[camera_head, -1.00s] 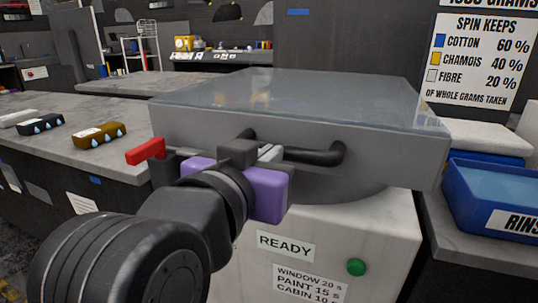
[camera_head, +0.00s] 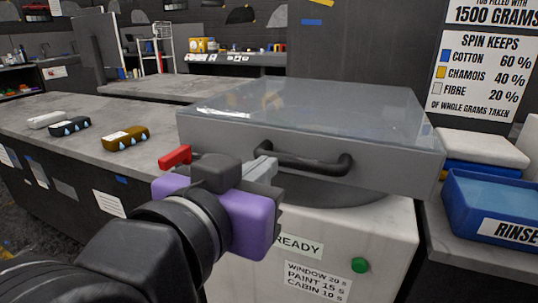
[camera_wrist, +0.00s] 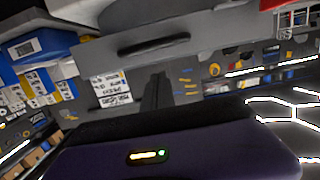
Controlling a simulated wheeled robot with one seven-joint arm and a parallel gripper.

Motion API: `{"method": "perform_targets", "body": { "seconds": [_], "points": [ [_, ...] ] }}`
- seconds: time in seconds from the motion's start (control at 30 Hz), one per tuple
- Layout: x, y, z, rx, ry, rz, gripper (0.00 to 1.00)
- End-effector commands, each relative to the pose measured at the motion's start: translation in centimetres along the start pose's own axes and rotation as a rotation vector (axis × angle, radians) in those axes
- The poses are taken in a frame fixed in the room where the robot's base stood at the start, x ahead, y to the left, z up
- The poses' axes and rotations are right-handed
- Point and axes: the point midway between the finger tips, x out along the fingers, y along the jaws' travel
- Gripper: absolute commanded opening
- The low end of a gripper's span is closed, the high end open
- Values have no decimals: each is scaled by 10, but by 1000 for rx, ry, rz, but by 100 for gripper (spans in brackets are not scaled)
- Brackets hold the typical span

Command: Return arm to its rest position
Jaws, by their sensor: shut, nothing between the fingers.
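My gripper (camera_head: 265,168) is a purple and dark grey unit in front of the machine at the middle of the head view. Its fingers are shut and empty, near the left end of the black lid handle (camera_head: 305,162); I cannot tell whether they touch it. The machine's grey lid with a clear top (camera_head: 310,105) is down. In the wrist view the purple gripper body (camera_wrist: 160,150) fills the bottom, and the black handle (camera_wrist: 154,44) shows above the closed fingers, apart from them.
A red lever (camera_head: 175,157) sits left of the lid. A green button (camera_head: 360,265) is on the machine's front. Several blocks, one brown (camera_head: 125,138), lie on the left counter. A blue rinse tub (camera_head: 495,205) stands to the right. Floor shows at far left.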

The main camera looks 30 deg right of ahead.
Motion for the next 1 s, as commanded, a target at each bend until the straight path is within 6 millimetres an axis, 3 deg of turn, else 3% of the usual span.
{"method": "perform_targets", "body": {
  "seconds": [0.2, 0.47, 0.57, 0.73, 0.87, 1.0],
  "points": [
    [-22, 0, -2, -1, 1, -1, 0],
    [-25, -3, -8, -10, 29, -10, 0],
    [-27, -16, -23, -22, 93, -66, 0],
    [-42, -56, -55, -36, 260, -249, 0],
    [-57, -86, -59, -81, 407, -397, 0],
    [-71, -111, -45, -139, 542, -543, 0]
  ]
}}
